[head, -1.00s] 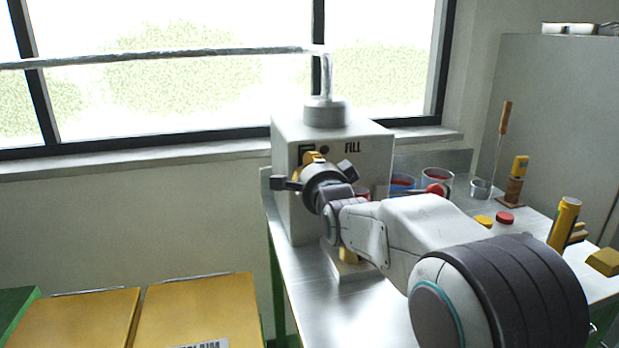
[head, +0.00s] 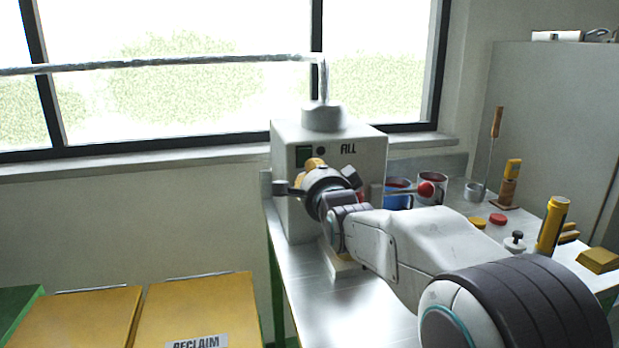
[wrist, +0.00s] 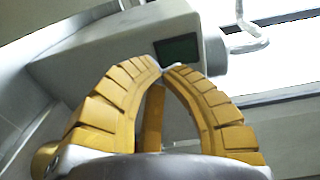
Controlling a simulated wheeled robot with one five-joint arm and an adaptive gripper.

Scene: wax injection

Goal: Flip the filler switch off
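The filler (head: 350,145) is a pale grey box marked FILL, standing on the metal bench by the window. Its front has a dark green panel (head: 303,156) and a small dark round spot (head: 321,151). The panel also shows in the wrist view (wrist: 178,48), just beyond my fingertips. I cannot tell which part is the switch or its position. My gripper (head: 314,163) is in front of the filler, just below the panel. In the wrist view its yellow fingers arch together, tips meeting or nearly so (wrist: 162,70), with no object visible at the tips. My wrist hides the lower filler front.
Pots (head: 398,196), a red disc (head: 498,219) and a yellow cylinder (head: 552,226) stand on the bench's right side. Yellow lids (head: 200,305), one marked RECLAIM, lie lower left. A pipe (head: 160,64) runs above.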

